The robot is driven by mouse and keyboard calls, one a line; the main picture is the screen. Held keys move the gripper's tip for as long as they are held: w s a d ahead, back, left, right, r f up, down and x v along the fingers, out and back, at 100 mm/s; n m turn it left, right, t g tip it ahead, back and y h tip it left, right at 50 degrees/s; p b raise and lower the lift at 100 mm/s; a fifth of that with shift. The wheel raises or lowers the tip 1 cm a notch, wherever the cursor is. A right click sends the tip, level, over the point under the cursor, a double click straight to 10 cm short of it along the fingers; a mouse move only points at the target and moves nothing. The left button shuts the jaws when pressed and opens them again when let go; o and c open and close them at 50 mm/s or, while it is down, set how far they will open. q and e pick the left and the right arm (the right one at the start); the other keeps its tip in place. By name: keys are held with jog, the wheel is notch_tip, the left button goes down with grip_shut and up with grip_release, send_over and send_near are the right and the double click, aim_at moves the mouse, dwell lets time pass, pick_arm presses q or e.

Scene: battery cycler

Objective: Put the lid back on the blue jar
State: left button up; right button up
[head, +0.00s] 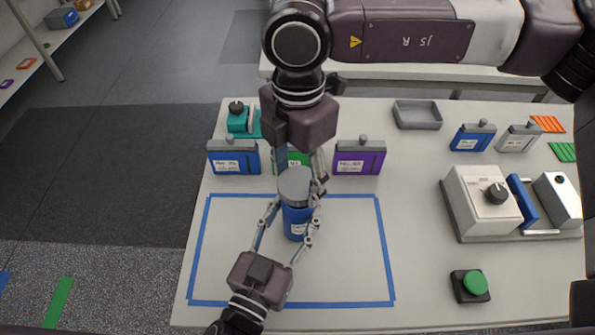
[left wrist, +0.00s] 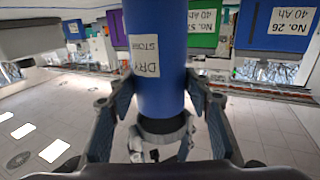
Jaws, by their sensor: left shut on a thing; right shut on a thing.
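The blue jar (head: 296,221) stands upright inside the blue-taped area in the head view. My left gripper (head: 292,213) comes from below and is shut around its body. In the left wrist view, which is upside down, the blue jar (left wrist: 158,75) with its "DRY STORE" label is between the left fingers (left wrist: 160,100). The grey lid (head: 295,184) is at the jar's top, held by my right gripper (head: 301,182) from above.
Blue (head: 233,158), green (head: 293,160) and purple (head: 358,158) battery cells stand behind the jar. A grey tray (head: 418,115) is at the back. A white device (head: 483,200) and a green button (head: 474,284) are at the right. The taped area (head: 345,304) is otherwise clear.

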aim_at(298, 214)
jog(key=shift+f, duration=0.25)
dwell(0.3)
jog(key=shift+f, duration=0.9)
jog(key=shift+f, duration=0.6)
jog(key=m, duration=0.6)
jog(key=shift+w+m, duration=0.1)
jog(key=shift+m, duration=0.2)
jog(key=o, duration=0.9)
